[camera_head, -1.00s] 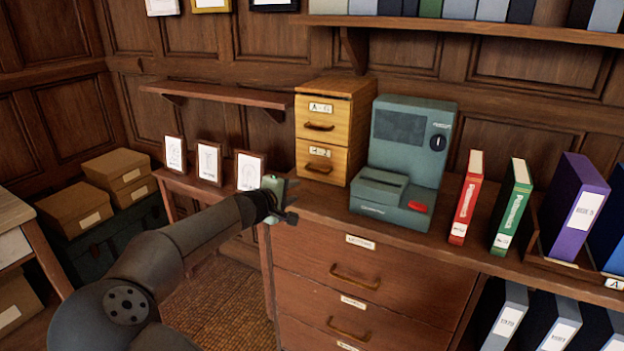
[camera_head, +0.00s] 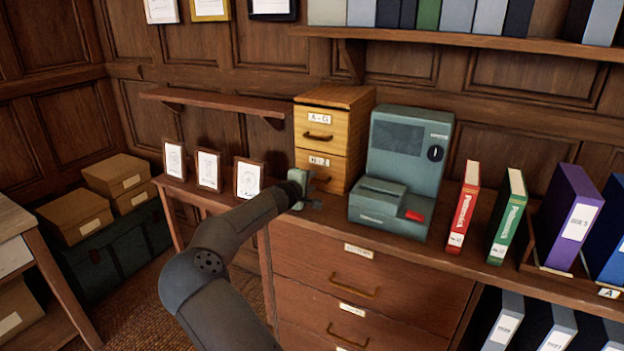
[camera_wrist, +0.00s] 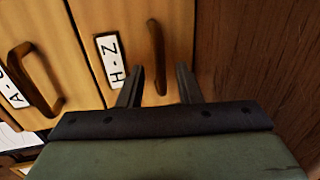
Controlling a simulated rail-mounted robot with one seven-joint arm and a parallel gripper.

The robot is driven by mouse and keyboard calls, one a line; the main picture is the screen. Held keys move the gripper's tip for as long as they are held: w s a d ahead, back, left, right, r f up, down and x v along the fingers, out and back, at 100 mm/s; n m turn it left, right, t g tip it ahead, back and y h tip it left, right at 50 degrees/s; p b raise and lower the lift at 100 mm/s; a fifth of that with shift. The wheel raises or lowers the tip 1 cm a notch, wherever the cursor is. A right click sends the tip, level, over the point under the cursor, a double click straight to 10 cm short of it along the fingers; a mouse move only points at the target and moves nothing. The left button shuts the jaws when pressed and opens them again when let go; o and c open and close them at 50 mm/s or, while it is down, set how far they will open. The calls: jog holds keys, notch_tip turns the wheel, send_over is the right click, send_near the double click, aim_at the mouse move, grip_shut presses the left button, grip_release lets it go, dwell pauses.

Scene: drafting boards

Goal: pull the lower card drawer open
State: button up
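The small wooden card cabinet (camera_head: 355,140) stands on the counter with two drawers, both shut. The upper drawer (camera_head: 318,128) is labelled A-G and the lower drawer (camera_head: 342,170) is labelled H-Z. In the wrist view, turned sideways, the lower drawer's dark handle (camera_wrist: 156,50) shows between the two fingers of my gripper (camera_wrist: 160,78). The fingers are apart, one on each side of the handle's line; I cannot tell whether they touch it. In the head view my gripper (camera_head: 312,193) is in front of the lower drawer and partly hides its handle.
Picture frames (camera_head: 248,179) stand to the left. A red binder (camera_head: 463,207) and a green binder (camera_head: 507,216) stand farther right. Large drawers (camera_head: 370,277) are below the counter.

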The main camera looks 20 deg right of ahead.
jog(key=shift+w+d+f, duration=0.15)
jog(key=shift+w+d, duration=0.25)
jog(key=shift+d, duration=0.15)
grip_shut()
jog(key=shift+a, duration=0.1)
